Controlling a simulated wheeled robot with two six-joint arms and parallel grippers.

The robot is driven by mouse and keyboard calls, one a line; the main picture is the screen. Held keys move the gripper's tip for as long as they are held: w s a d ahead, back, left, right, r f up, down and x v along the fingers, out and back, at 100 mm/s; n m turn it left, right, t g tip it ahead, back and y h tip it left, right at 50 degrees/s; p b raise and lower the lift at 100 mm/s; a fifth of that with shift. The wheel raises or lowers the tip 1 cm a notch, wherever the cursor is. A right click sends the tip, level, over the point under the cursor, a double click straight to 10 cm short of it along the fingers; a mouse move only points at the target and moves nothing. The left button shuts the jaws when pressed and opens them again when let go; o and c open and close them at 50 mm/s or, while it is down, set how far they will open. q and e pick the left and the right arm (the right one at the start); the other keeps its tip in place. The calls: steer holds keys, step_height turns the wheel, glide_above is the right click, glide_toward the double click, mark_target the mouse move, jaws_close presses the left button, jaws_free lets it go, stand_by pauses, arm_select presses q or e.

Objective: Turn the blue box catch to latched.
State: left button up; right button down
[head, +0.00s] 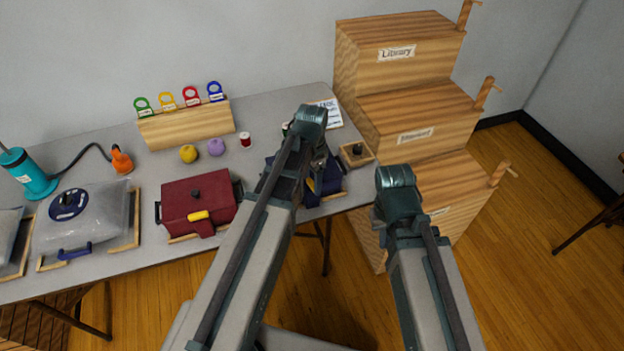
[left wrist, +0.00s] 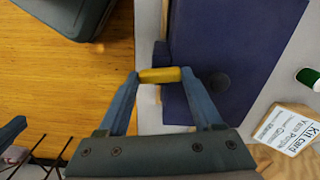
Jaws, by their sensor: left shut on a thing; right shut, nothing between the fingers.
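The blue box (head: 329,183) stands near the table's right front edge, partly hidden behind my left arm in the head view. In the left wrist view its dark blue lid (left wrist: 220,40) has a round dark knob. The yellow catch (left wrist: 158,75) is at the box's edge, between the fingertips of my left gripper (left wrist: 160,77), which is shut on it. In the head view my left gripper (head: 318,180) is mostly hidden by its arm. My right gripper (head: 380,232) is shut and empty, apart from the box, to its right and mostly hidden behind its own arm.
A red box (head: 197,198) with a yellow catch stands left of my left arm. A wooden stepped cabinet (head: 400,65) labelled Library stands at the right. A kit card (left wrist: 285,130) and a small wooden tray (head: 357,153) are close to the blue box.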

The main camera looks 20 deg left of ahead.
mark_target(312, 183)
arm_select(q)
steer(key=shift+m, duration=1.2)
steer(key=o, duration=1.4)
step_height(312, 183, up, 14)
steer(key=p, duration=1.4)
steer(key=shift+f, duration=0.1)
